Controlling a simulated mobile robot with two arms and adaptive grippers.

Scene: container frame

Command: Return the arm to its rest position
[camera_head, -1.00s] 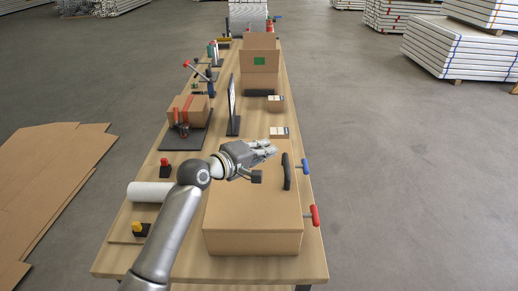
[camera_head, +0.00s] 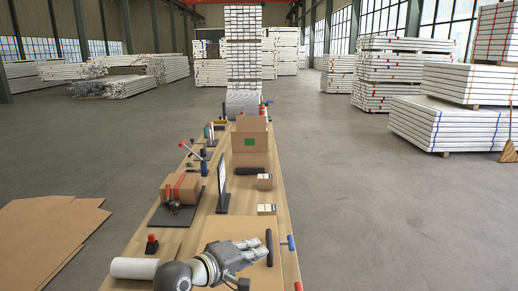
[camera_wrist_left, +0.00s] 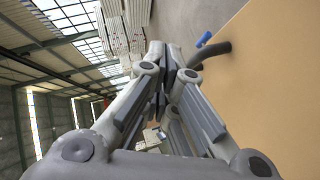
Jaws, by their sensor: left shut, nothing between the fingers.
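My left gripper (camera_head: 256,247) is shut and empty. In the head view it lies over the large closed cardboard box (camera_head: 222,231) at the near end of the long wooden table (camera_head: 284,204). In the left wrist view the fingers (camera_wrist_left: 172,62) meet at their tips, and the box top (camera_wrist_left: 285,75) fills the right side. The dark handle (camera_head: 269,247) is right of the fingertips in the head view and also shows in the wrist view (camera_wrist_left: 212,52). I cannot tell how far above the box the gripper is. My right gripper is not in view.
A blue-handled tool (camera_head: 287,243) sits at the table's right edge. A white roll (camera_head: 134,269) lies left of my arm. A taped box (camera_head: 180,187), a dark upright panel (camera_head: 222,186) and an open carton (camera_head: 250,158) stand farther back.

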